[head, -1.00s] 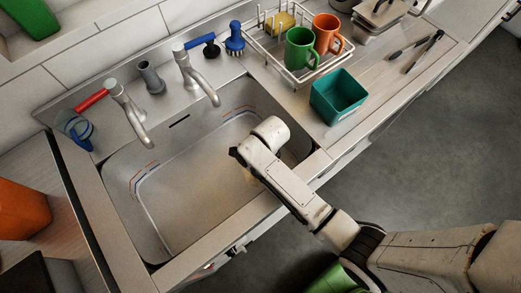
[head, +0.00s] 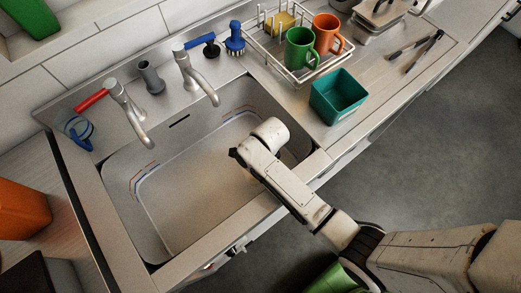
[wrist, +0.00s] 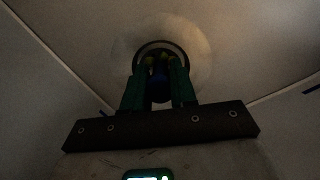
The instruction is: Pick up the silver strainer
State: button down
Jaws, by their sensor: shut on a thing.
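In the wrist view, my gripper (wrist: 160,68) reaches down to the sink floor, with its two green fingers close together. They are shut on a small, dark part between their tips, which I take to be the silver strainer. A round grey ring (wrist: 160,46) shows around the fingertips, at the drain; it is dim, and I cannot tell strainer rim from drain edge. I cannot tell whether the strainer is clear of the drain. In the head view, my arm hides the fingers and the strainer inside the steel sink (head: 185,200).
Two taps, one red-handled (head: 128,112) and one blue-handled (head: 195,75), overhang the sink's back edge. A teal bin (head: 338,94) and a dish rack with mugs (head: 299,50) stand right of it. Sink walls surround my gripper.

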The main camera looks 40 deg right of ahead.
jog(key=shift+r, duration=0.1)
notch_tip(320, 180, up, 10)
jog(key=shift+f, duration=0.1)
